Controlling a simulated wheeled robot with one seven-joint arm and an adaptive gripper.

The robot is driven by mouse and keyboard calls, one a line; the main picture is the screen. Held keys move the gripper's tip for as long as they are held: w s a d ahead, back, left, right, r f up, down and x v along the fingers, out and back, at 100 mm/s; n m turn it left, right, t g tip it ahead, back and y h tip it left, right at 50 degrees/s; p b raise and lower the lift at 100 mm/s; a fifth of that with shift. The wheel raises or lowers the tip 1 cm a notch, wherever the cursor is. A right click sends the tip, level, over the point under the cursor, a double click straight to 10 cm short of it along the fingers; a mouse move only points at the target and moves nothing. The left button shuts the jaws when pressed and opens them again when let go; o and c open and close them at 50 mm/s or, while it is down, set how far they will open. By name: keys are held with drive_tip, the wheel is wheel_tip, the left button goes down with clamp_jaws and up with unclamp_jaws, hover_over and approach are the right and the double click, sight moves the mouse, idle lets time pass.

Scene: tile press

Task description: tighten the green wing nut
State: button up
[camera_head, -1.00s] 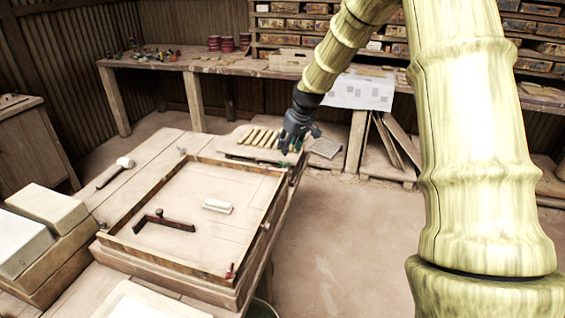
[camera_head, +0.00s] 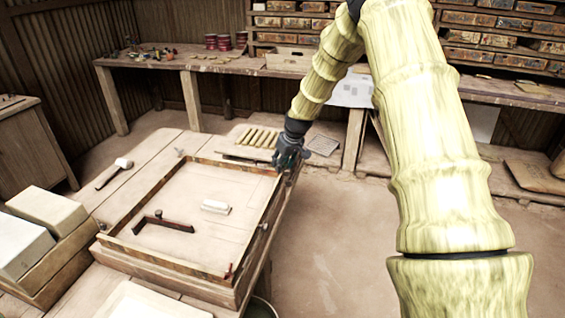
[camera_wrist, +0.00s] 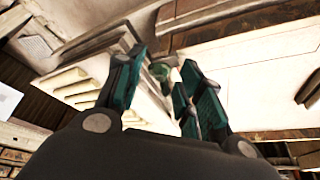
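The green wing nut (camera_wrist: 160,72) shows in the wrist view between the fingertips of my gripper (camera_wrist: 163,66), close to the corner of the wooden frame. My gripper's two teal-padded fingers are spread, with a gap between them; I cannot tell whether either touches the nut. In the head view my gripper (camera_head: 288,162) is at the far right corner of the wooden frame (camera_head: 170,262), pointing down, and it hides the green wing nut there.
A red wing nut (camera_head: 229,271) is at the frame's near right corner. A dark red L-shaped tool (camera_head: 165,222) and a white block (camera_head: 215,207) lie inside the frame. Several tan strips (camera_head: 258,138) lie just beyond the frame. Open floor (camera_head: 335,230) is to the right.

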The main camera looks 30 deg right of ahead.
drive_tip(key=shift+f, duration=0.2)
clamp_jaws()
drive_tip(key=shift+m, duration=0.3)
drive_tip(key=m, duration=0.1)
drive_tip(key=m+h+p, duration=0.1)
drive_tip(key=m, duration=0.1)
drive_tip(key=shift+w+a+r+m+h, duration=0.1)
drive_tip(key=shift+a+m+h, duration=0.1)
drive_tip(key=shift+m+h, duration=0.1)
drive_tip(key=m+p, duration=0.1)
drive_tip(key=m, duration=0.1)
drive_tip(key=m+g+h, duration=0.1)
drive_tip(key=m, duration=0.1)
drive_tip(key=shift+w+a+m+h+p, duration=0.1)
drive_tip(key=shift+a+m+h+p, duration=0.05)
drive_tip(key=shift+m+h+p, duration=0.2)
drive_tip(key=m+g, duration=0.1)
drive_tip(key=m, duration=0.1)
drive_tip(key=m+h, duration=0.1)
drive_tip(key=m, duration=0.2)
drive_tip(key=shift+w+g, duration=0.15)
drive_tip(key=shift+g, duration=0.25)
drive_tip(key=c, duration=0.7)
unclamp_jaws()
drive_tip(key=shift+a+m+g, duration=0.1)
drive_tip(key=shift+m+g, duration=0.5)
drive_tip(key=shift+m, duration=1.05)
drive_tip(key=shift+c, duration=0.2)
